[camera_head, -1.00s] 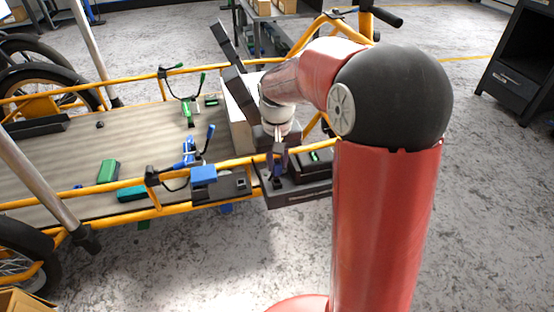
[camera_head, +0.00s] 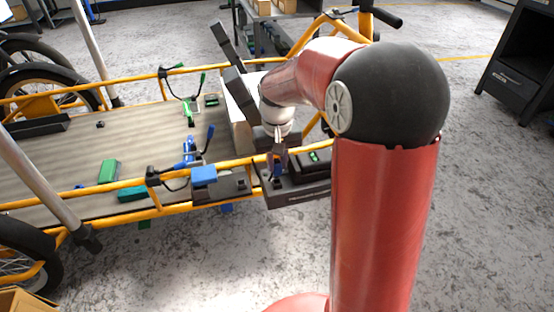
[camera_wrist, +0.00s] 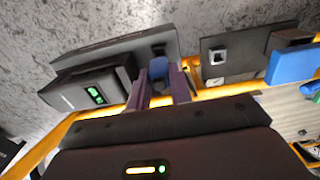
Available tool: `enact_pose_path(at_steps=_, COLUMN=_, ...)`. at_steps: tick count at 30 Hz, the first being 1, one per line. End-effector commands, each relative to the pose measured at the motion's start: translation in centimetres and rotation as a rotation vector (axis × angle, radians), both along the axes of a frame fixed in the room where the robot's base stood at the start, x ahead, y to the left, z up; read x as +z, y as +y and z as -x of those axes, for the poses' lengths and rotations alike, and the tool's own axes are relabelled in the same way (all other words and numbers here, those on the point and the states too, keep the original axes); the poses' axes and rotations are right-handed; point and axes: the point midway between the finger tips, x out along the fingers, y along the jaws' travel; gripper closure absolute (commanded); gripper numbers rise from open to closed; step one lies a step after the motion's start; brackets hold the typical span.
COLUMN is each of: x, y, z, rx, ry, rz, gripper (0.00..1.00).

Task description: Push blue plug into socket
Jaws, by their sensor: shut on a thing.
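My gripper (camera_wrist: 165,88) is shut on the blue plug (camera_wrist: 159,68), whose end shows between the two fingers in the wrist view. In the head view my gripper (camera_head: 278,162) points down over the dark panel at the cargo bike's front corner. A dark socket-like block (camera_wrist: 158,50) sits on this panel (camera_wrist: 110,50), right by the plug's far end. The fingers and plug partly hide the contact, so I cannot tell how deep the plug sits. A second square socket (camera_wrist: 217,57) is on the neighbouring dark plate.
A black box with green lights (camera_wrist: 95,96) stands left of my gripper. A yellow frame rail (camera_head: 230,165) runs close by. Green blocks (camera_head: 108,171) lie on the bike's bed.

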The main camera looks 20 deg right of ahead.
Motion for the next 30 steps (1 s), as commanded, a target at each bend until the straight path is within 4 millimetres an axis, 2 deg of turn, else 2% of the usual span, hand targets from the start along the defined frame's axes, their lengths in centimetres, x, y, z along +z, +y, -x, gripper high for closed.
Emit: enact_pose_path(at_steps=30, x=-1.7, y=0.0, z=0.0, rx=0.000, ry=-0.001, rz=0.000, gripper=1.00)
